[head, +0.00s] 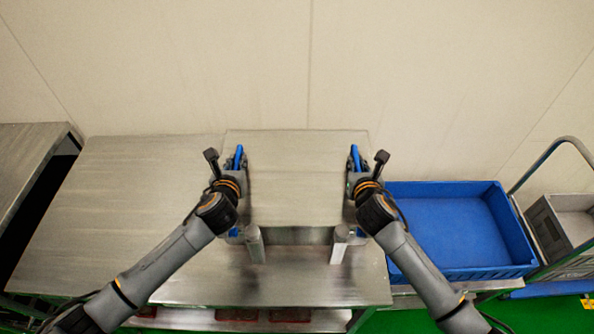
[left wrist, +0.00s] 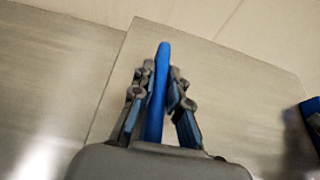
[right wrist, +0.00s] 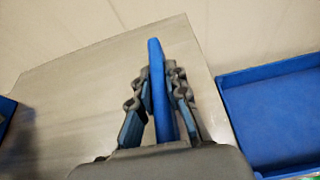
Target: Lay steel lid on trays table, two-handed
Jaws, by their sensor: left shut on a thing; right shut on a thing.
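The steel lid (head: 305,180) is a flat grey plate between my two grippers in the head view, level and over the steel trays table (head: 115,200). Whether it touches the table cannot be told. It has a blue handle on each side. My left gripper (head: 237,160) is shut on the left blue handle (left wrist: 157,95). My right gripper (head: 357,160) is shut on the right blue handle (right wrist: 160,90). In the wrist views the fingers stand on both sides of each handle. Two grey posts stand out below the lid's near edge.
A blue crate (head: 528,262) is close to the right of the table. A grey crate (head: 550,235) on a cart with a curved rail is further right. Another steel table (head: 25,165) is at the far left. The wall is close behind. The table's left part is clear.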

